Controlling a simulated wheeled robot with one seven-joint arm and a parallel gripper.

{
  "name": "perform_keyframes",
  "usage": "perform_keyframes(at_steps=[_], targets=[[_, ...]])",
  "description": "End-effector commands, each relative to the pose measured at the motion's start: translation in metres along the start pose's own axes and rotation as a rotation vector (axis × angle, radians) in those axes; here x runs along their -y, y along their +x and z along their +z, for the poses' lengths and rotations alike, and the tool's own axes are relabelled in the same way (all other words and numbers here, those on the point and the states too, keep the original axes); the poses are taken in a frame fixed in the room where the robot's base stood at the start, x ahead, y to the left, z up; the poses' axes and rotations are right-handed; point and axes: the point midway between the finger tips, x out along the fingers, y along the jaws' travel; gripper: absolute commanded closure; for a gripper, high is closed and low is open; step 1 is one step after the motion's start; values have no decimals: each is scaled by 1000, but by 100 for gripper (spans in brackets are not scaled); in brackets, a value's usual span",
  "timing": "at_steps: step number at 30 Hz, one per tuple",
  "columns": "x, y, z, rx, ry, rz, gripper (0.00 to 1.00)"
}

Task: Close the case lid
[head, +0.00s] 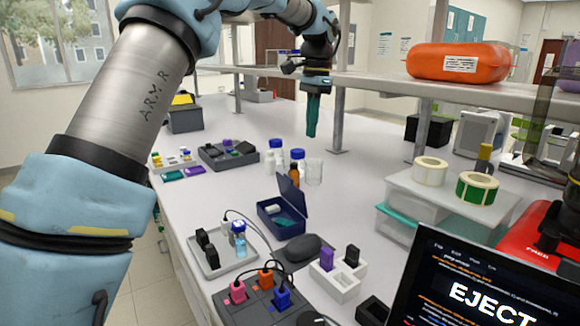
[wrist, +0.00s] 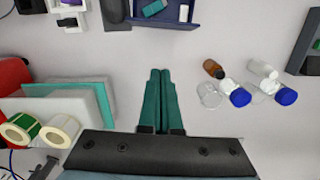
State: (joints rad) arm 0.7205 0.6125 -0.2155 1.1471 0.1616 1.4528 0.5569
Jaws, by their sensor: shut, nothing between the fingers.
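The dark blue case (head: 268,213) stands on the bench in the middle of the head view. Its lid (head: 292,198) is open and stands up at the case's right side, leaning slightly back. A teal item and a pale item lie inside. In the wrist view the case (wrist: 178,22) is at the top edge and partly cut off. My gripper (head: 312,134) has teal fingers, shut and empty, pointing down above the bench, beyond the case and apart from it. The shut fingers (wrist: 160,72) also show in the wrist view, below the case.
Blue-capped bottles (head: 298,158), a brown bottle (head: 294,176) and a clear beaker (head: 314,172) stand just behind the case. A grey tray (head: 215,262) is to its left, a dark mouse-like object (head: 303,248) in front. Stacked boxes with tape rolls (head: 430,171) stand right. A shelf (head: 400,88) runs behind.

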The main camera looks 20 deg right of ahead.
Motion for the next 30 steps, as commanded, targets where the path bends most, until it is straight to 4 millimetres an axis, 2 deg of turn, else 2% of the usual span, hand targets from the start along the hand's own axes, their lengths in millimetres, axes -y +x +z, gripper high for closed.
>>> perform_keyframes(at_steps=[14, 21, 30], targets=[[0, 91, 2, 3, -3, 3, 100], [0, 96, 32, 1, -5, 0, 100], [1, 100, 40, -1, -5, -1, 100]])
